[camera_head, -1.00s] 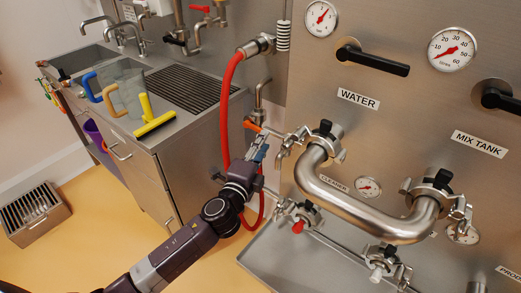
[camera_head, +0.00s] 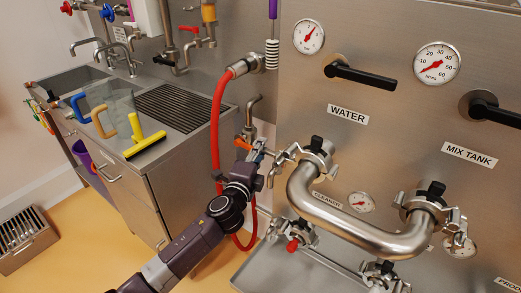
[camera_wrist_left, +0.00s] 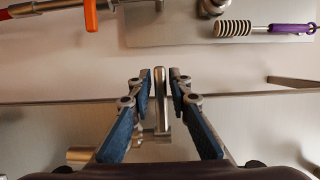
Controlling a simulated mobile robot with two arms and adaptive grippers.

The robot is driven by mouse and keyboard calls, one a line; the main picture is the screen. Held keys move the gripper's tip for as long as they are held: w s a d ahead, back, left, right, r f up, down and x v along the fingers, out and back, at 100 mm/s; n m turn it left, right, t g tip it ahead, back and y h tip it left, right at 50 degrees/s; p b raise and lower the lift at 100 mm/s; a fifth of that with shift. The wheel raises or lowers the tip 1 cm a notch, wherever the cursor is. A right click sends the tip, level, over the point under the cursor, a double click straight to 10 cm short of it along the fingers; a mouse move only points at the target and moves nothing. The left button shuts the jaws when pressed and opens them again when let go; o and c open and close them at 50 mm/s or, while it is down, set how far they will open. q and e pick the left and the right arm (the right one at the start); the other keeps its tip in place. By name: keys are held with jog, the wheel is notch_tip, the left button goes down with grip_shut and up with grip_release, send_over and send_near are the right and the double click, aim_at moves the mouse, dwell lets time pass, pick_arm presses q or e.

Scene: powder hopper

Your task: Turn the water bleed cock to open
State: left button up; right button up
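An orange handle (camera_head: 242,143) shows beside a bent steel pipe (camera_head: 251,108) left of the panel; I take it for the bleed cock but cannot be sure. My left gripper (camera_head: 256,156) is just below it, and its fingers partly hide that spot. In the left wrist view the blue-padded fingers (camera_wrist_left: 160,108) are open. An upright rounded metal bar (camera_wrist_left: 160,95) stands between them, with gaps visible on both sides. I cannot tell whether this bar belongs to the cock. An orange lever (camera_wrist_left: 91,15) hangs at the upper left of that view. My right gripper is out of view.
A red hose (camera_head: 216,130) runs down close beside my left gripper. The thick curved steel pipe (camera_head: 345,229) and its clamps are to the right. The sink cabinet (camera_head: 190,165) with a yellow squeegee (camera_head: 145,145) is at the left. The black WATER lever (camera_head: 365,77) is on the panel.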

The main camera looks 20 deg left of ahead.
pick_arm(q)
grip_shut()
jog(key=shift+s, duration=0.1)
jog(key=shift+s+a, duration=0.2)
jog(key=shift+s, duration=0.75)
